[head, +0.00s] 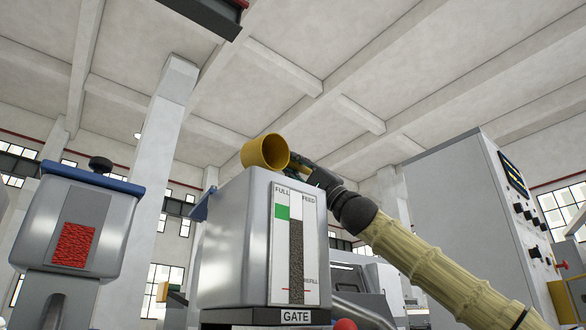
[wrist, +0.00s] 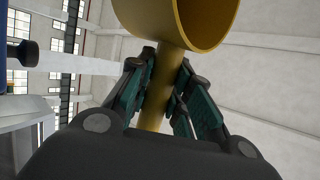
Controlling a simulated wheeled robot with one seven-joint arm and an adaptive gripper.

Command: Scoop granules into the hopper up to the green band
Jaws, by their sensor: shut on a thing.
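My gripper (head: 301,164) is above the top of the grey metal hopper (head: 232,240) and is shut on the handle of a yellow scoop (head: 256,153). The wrist view shows both fingers (wrist: 163,80) around the handle, with the scoop's cup (wrist: 150,12) beyond them. The cup is tipped on its side over the hopper, and the part of its inside that shows looks bare. The hopper's front has a gauge marked FULL, FEED and REFILL. Its green band (head: 282,212) is near the top. Dark granules (head: 297,262) fill the sight window to about the band's lower edge. The hopper's inside is hidden.
A second hopper-like unit (head: 105,215) with a blue rim and red contents in its window stands at the left. A tall grey control cabinet (head: 458,215) stands at the right. The air above the hopper is open.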

